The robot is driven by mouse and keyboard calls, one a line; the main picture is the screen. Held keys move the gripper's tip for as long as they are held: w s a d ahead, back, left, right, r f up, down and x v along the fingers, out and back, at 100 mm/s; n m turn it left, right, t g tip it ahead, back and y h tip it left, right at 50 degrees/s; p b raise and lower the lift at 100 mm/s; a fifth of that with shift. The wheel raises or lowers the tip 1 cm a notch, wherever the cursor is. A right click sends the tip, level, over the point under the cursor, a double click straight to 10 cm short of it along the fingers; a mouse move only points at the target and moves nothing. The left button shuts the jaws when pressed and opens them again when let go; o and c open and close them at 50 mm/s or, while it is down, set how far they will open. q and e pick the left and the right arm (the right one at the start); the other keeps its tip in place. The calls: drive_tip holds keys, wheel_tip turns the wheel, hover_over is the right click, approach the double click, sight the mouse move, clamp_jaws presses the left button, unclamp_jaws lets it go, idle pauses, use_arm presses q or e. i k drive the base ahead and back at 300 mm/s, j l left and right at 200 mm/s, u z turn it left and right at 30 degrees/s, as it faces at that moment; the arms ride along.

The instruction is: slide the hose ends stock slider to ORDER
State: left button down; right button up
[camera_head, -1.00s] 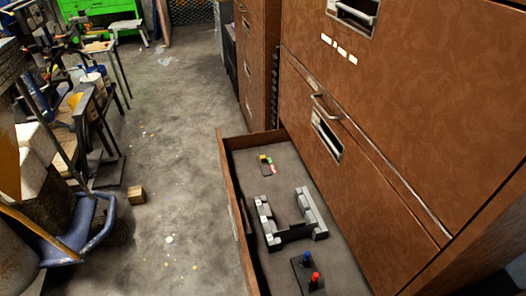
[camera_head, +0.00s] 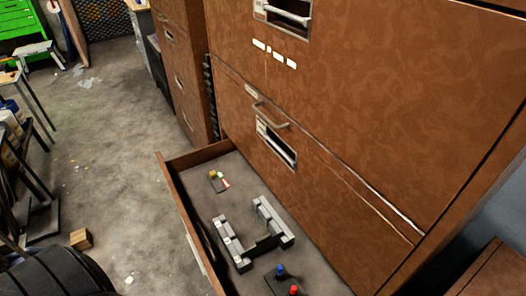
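An open drawer (camera_head: 190,243) of a brown cabinet holds several small fixtures. At its far end is a small dark plate with yellow, red and pale pieces (camera_head: 218,182). In the middle stands a grey U-shaped fixture (camera_head: 253,238) with a dark crosspiece. Near the front is a dark plate with a blue knob (camera_head: 281,271) and a red knob (camera_head: 294,290), cut by the lower edge. No lettering is legible, so I cannot tell which piece is the hose ends stock slider or where ORDER lies. Neither gripper is in view.
The brown cabinet front (camera_head: 350,110) with metal handles rises on the right. A wooden block (camera_head: 81,239) lies on the concrete floor (camera_head: 115,160), mostly clear left of the drawer. A green cabinet (camera_head: 15,25) stands far left. A dark rounded shape fills the lower left corner.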

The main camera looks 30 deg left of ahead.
sight(213, 174)
drive_tip(key=j+z, duration=0.2)
drive_tip(key=j, duration=0.45)
drive_tip(key=j+z, duration=0.25)
drive_tip(key=j, duration=0.45)
drive_tip(key=j+z, duration=0.2)
drive_tip(key=j, duration=0.45)
drive_tip(key=k+j+z, duration=0.25)
drive_tip(key=j, duration=0.4)
drive_tip(key=k+j, duration=0.1)
drive_tip(key=j, duration=0.9)
